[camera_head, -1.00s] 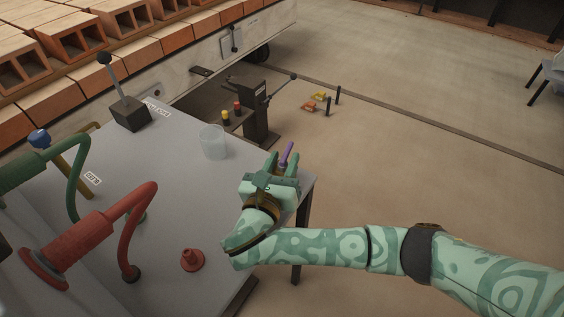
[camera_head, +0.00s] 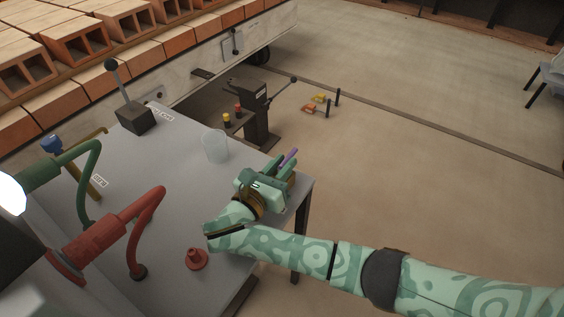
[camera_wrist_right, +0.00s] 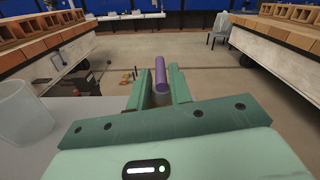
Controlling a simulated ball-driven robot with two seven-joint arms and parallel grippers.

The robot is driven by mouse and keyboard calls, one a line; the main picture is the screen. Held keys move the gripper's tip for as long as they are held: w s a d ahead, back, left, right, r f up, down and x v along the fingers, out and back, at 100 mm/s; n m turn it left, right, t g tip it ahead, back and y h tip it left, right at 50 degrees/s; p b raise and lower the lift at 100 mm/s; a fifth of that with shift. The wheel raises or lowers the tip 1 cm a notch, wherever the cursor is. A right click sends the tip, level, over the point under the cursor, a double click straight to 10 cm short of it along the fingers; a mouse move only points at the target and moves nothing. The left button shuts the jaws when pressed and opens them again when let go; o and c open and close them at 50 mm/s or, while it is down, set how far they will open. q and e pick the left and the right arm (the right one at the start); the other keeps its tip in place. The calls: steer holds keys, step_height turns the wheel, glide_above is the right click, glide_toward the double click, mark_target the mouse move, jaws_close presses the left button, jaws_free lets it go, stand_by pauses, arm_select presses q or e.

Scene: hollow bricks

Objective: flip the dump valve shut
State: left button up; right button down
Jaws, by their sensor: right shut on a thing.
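A black lever (camera_head: 113,72) with a round knob rises from a dark box (camera_head: 136,118) at the table's back. Labels lie beside both, too small to read, so I cannot tell which is the dump valve. My right gripper (camera_head: 284,166) is over the table's right edge, away from both, shut on a purple stick (camera_head: 289,157). The stick also shows between the fingers in the right wrist view (camera_wrist_right: 161,75). My left gripper is not in view.
A clear cup (camera_head: 214,146) stands on the grey table (camera_head: 180,200), behind and left of my right gripper. A dark lever stand (camera_head: 258,115) is beyond the table.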

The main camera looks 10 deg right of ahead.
mark_target(283, 165)
steer(key=c, duration=1.5)
jaws_free()
steer(key=shift+s+d, duration=0.1)
steer(key=shift+d, duration=0.05)
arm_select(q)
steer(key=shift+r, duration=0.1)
